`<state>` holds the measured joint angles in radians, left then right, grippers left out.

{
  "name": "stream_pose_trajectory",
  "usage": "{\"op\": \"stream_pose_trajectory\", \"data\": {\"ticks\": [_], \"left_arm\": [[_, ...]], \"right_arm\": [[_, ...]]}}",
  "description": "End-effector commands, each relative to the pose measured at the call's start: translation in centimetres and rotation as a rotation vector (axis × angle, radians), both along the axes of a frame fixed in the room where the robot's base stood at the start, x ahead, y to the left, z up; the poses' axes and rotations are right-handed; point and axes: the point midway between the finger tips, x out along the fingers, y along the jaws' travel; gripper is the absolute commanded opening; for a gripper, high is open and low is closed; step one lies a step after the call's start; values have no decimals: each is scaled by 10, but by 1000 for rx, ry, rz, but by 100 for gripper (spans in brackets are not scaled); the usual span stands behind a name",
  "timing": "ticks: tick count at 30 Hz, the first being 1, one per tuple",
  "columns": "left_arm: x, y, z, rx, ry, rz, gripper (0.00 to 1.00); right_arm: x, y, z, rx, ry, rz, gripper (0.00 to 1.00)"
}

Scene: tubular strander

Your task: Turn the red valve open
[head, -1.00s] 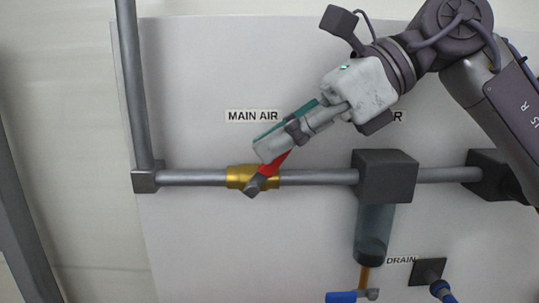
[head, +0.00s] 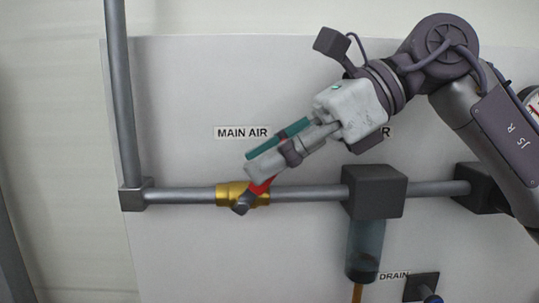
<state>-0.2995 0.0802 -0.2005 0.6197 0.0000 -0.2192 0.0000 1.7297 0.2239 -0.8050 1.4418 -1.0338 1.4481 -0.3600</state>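The valve is a brass body (head: 229,194) set in the horizontal grey pipe, below and near the MAIN AIR label (head: 242,133). Its red handle (head: 262,186) slants up and to the right from a dark grey hub (head: 242,206). My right gripper (head: 254,163) reaches in from the upper right, with one teal finger and one pale grey finger at the handle. The fingers hide the handle's upper part, and I cannot tell whether they are closed on it. My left gripper is out of view.
The grey pipe (head: 308,194) runs right from a corner fitting into a dark block (head: 375,191) with a clear bowl (head: 365,250) under it. A DRAIN label (head: 394,276) is beside the bowl. A vertical pipe (head: 122,90) rises at left. The panel below the valve is clear.

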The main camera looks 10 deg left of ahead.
Motion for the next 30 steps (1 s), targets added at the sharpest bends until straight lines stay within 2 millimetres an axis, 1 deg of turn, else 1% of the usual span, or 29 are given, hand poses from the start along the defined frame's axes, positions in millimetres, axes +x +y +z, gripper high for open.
{"op": "stream_pose_trajectory", "data": {"ticks": [5,8,15,18,21,24,30], "left_arm": [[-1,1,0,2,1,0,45],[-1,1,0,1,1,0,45],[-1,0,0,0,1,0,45],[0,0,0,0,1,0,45],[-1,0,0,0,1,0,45],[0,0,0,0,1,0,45],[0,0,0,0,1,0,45]], "right_arm": [[3,-10,7,2,1,-1,35],[8,-25,17,2,0,-4,35],[20,-68,45,2,0,-3,35],[24,-82,53,2,0,-3,35],[27,-91,59,1,0,-2,35],[28,-96,62,1,1,-1,35],[29,-98,63,1,0,0,35]]}}
